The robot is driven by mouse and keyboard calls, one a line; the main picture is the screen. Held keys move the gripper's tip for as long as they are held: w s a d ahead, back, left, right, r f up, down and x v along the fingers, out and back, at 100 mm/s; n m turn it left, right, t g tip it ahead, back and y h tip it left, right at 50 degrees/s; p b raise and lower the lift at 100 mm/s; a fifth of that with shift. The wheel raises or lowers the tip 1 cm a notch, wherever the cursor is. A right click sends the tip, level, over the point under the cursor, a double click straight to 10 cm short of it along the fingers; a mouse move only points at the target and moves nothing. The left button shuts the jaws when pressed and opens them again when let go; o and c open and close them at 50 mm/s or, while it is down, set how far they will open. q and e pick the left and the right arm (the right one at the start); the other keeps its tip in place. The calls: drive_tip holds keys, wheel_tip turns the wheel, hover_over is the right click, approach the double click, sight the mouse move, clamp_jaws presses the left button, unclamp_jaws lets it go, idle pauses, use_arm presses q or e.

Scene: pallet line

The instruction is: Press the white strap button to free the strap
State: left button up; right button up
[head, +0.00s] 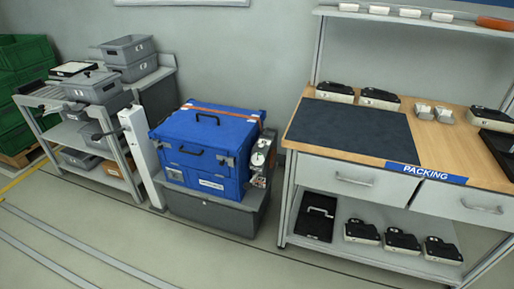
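A large blue case (205,150) with black handles sits on a low grey plinth (215,212) between the shelf rack and the packing bench. An orange-brown strap (228,111) runs across the back part of its lid towards the right side. A metal strap unit (257,178) stands against the right side of the case. A small round white part, which looks like the white button (260,146), is near the top of this unit. It is too small to tell whether it is pressed. The strap lies over the lid. Neither of my grippers is in view.
A white post (141,155) stands left of the case, beside a rack with grey bins (92,86). Green crates (22,75) are at far left. The packing bench (440,130) with a dark mat (350,127) stands close on the right. The floor (160,250) in front is clear.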

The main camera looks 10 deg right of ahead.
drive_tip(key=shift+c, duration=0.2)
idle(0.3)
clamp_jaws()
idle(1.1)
